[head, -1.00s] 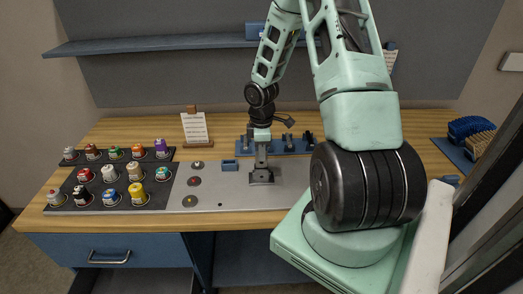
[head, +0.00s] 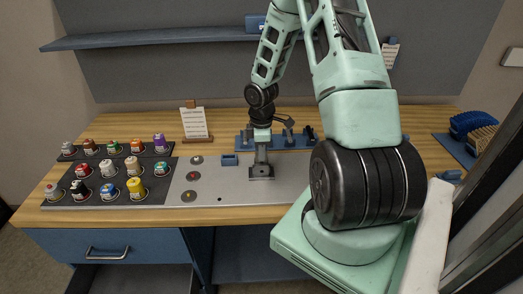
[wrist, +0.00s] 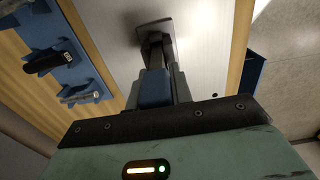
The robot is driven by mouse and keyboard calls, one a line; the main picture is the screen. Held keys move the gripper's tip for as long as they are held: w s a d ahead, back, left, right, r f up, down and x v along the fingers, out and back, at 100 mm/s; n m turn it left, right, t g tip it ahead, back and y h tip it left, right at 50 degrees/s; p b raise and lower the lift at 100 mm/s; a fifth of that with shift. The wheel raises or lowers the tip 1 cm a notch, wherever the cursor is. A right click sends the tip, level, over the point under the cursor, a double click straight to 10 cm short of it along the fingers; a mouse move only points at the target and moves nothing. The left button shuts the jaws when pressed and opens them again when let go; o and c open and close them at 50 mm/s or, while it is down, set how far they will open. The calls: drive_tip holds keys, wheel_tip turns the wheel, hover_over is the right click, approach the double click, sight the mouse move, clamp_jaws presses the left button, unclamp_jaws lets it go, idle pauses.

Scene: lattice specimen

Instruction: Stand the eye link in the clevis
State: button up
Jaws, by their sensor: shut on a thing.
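The clevis (head: 261,173) is a small dark fitting with a square base on the grey metal plate. In the wrist view its square base (wrist: 172,28) shows beyond my fingers. My gripper (head: 262,155) points straight down directly above the clevis. Its fingers (wrist: 155,75) are shut on the eye link, which is mostly hidden between them; a blue block shows there in the wrist view. The held link looks upright. Its lower end meets or overlaps the clevis in both views, and I cannot tell whether it sits inside the prongs.
A blue rack (head: 290,141) with dark tools stands behind. Jars fill the dark mat (head: 95,170) at left.

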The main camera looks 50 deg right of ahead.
drive_tip(key=shift+f, duration=0.25)
drive_tip(key=shift+f+b, duration=0.65)
drive_tip(key=shift+f, duration=0.2)
drive_tip(key=shift+f, duration=0.1)
idle(0.5)
drive_tip(key=o, duration=0.9)
drive_tip(key=shift+o, duration=0.5)
drive_tip(key=shift+o, duration=0.2)
drive_tip(key=shift+s+a+f, duration=0.1)
drive_tip(key=shift+s+a, duration=0.05)
drive_tip(key=shift+c, duration=0.2)
